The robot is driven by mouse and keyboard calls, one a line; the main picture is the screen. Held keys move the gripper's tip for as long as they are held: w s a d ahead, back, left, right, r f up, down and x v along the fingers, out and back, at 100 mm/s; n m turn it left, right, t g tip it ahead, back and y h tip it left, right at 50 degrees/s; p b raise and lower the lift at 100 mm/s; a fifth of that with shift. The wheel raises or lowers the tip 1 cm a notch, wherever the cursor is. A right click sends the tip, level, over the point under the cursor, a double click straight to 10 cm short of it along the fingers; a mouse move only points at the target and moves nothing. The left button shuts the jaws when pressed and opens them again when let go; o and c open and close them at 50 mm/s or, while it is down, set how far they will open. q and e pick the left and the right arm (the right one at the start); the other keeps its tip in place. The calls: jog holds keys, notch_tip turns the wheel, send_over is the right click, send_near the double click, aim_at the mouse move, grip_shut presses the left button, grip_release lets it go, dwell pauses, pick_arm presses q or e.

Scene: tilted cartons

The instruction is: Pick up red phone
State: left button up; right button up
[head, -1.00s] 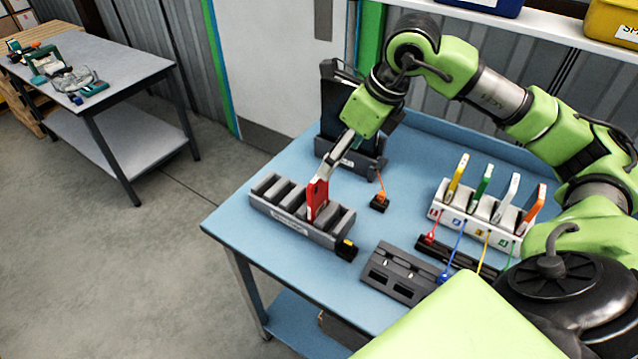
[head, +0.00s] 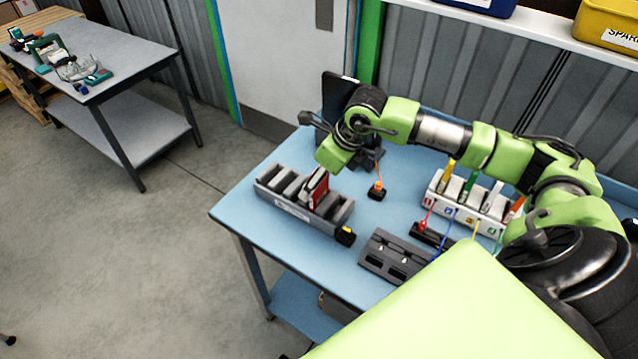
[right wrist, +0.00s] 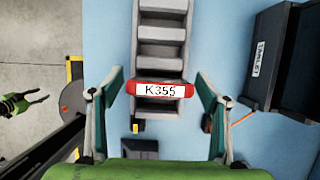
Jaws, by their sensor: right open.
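The red phone (head: 320,195) stands on edge in a slot of the grey slotted rack (head: 290,208) on the blue table. In the right wrist view its top edge (right wrist: 134,87) carries a white label reading K355. My right gripper (right wrist: 160,82) is open, with one finger on each side of the phone and gaps between. In the head view the right gripper (head: 316,182) is just above the rack, partly hiding the phone. A green and black part at the left of the right wrist view looks like my left gripper (right wrist: 22,103); its jaw state is unclear.
A dark stand (head: 338,92) is behind the rack. A white rack (head: 470,213) of coloured upright items with cables stands right. A dark tray (head: 395,255) and a small black-yellow block (head: 346,236) are near the front. A grey side table (head: 110,60) stands left.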

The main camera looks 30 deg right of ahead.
jog(key=shift+w+f, duration=0.1)
jog(key=shift+f, duration=0.15)
jog(key=shift+r, duration=0.1)
jog(key=c, duration=1.1)
